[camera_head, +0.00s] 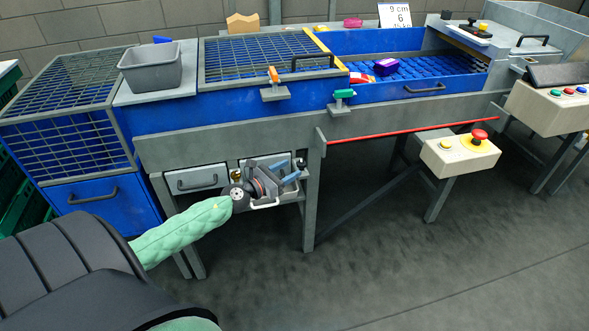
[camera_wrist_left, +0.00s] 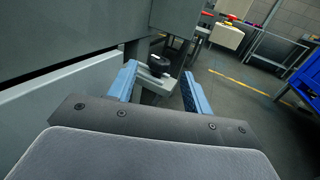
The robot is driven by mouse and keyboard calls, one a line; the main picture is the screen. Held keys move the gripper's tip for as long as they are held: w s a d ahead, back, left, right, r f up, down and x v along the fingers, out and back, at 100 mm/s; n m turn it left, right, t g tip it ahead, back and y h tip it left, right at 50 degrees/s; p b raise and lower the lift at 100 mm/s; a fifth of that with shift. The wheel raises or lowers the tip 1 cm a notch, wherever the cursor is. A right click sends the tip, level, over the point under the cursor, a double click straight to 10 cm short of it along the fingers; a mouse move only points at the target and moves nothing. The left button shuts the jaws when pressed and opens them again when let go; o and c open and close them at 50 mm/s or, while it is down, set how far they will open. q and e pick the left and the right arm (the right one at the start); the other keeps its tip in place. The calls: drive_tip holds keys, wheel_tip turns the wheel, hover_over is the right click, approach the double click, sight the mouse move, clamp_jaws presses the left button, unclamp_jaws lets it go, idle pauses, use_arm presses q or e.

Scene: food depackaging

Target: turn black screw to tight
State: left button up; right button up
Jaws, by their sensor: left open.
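A black round knob, likely the black screw (camera_wrist_left: 159,64), sits on a grey bracket ahead of my left gripper in the left wrist view. My left gripper (camera_wrist_left: 158,73) is open, its two light blue fingers apart with the knob showing between them. I cannot tell whether the fingertips reach the knob. In the head view the left gripper (camera_head: 288,173) is low in front of the machine, beside the drawers under the frame. The gripper and arm cover much of that spot there. My right gripper is not in view.
A grey drawer (camera_head: 196,179) and a machine leg (camera_head: 311,190) stand close around the left gripper. A red bar (camera_head: 420,130) runs along the frame to the right. A control box with a red button (camera_head: 460,154) stands farther right. The floor (camera_head: 370,260) in front is clear.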

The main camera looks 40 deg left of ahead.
use_arm(q)
drive_tip(key=shift+v, duration=0.85)
drive_tip(key=shift+r, duration=0.15)
